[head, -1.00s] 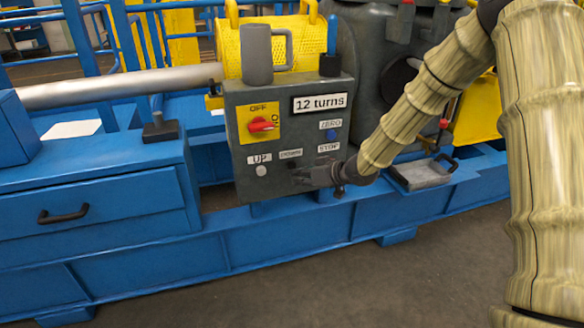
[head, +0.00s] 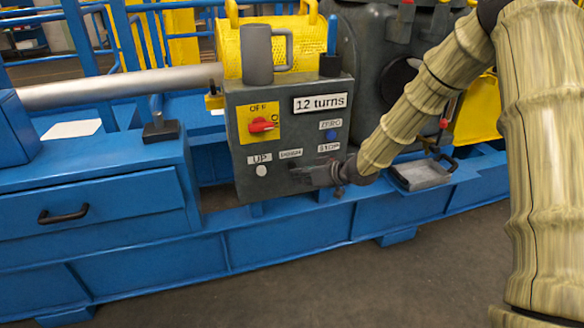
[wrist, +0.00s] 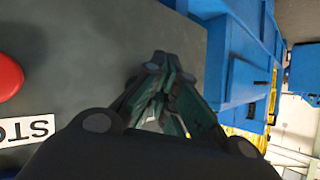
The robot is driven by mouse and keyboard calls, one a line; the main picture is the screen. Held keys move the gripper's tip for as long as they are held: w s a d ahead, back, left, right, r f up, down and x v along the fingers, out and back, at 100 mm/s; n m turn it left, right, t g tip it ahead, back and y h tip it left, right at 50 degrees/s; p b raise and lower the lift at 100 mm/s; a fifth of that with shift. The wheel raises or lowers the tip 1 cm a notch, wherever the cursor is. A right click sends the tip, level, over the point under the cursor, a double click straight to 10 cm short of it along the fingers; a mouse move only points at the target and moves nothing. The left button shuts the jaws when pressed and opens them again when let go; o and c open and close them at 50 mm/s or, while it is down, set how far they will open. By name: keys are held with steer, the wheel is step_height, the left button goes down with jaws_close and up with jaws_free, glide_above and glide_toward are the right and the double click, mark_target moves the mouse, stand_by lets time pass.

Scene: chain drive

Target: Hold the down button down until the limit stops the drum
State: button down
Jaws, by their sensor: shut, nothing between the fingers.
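The grey control panel (head: 235,140) faces me with its display (head: 320,103) reading "12 turns". The DOWN label (head: 291,153) shows in the head view, but the down button below it is hidden by my gripper. My gripper (head: 297,178) is shut and empty at the lower part of the panel. In the wrist view its closed fingertips (wrist: 158,62) are in front of the grey panel face. I cannot tell whether they touch a button. The UP button (head: 261,170) is just left of my gripper. The drum cannot be made out clearly.
A red OFF/ON switch (head: 262,125) and blue ZERO button (head: 331,135) sit higher on the panel. A red button (wrist: 8,76) by the STOP label (wrist: 25,130) shows in the wrist view.

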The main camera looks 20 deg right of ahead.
steer(key=shift+w+p, duration=0.9)
steer(key=shift+p, duration=0.15)
stand_by(7.0)
